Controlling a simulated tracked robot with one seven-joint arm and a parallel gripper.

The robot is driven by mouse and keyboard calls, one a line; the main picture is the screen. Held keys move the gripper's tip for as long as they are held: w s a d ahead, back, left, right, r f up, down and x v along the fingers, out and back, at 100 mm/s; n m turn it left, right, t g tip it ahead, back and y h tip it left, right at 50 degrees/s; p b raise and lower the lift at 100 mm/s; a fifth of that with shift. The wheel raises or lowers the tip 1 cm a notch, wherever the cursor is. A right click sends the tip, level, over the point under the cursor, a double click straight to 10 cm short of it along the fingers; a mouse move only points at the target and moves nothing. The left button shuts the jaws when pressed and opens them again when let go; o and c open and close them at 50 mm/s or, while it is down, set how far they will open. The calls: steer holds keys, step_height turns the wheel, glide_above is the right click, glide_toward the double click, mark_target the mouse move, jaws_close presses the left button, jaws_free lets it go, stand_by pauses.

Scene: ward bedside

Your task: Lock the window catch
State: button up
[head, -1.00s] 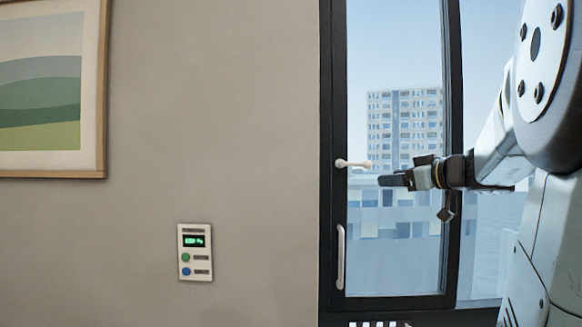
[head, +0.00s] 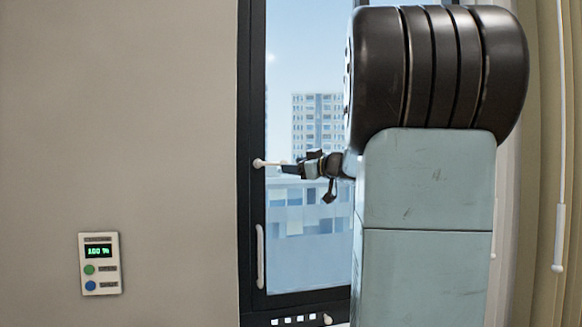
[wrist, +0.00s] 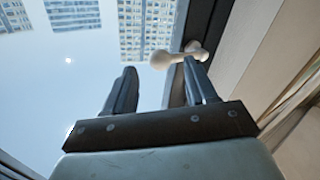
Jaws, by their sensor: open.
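The window catch (head: 268,163) is a small white lever on the dark left frame of the window, pointing right, about level. In the wrist view the catch (wrist: 165,59) shows its rounded free end just beyond my fingertips, nearer the right finger. My gripper (head: 290,170) is at the catch's free end in the head view, coming from the right. In the wrist view my gripper (wrist: 160,78) has its two dark fingers apart with nothing between them. I cannot tell whether the right finger touches the catch.
A white pull handle (head: 260,256) is on the same frame below the catch. A wall panel (head: 100,263) with a green display and two buttons is at lower left. A beige curtain (head: 535,120) and a hanging white rod (head: 559,238) are at right.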

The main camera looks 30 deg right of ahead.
mark_target(271, 164)
steer(key=shift+x, duration=1.5)
steer(key=shift+c, duration=0.5)
steer(key=shift+s, duration=0.1)
jaws_close()
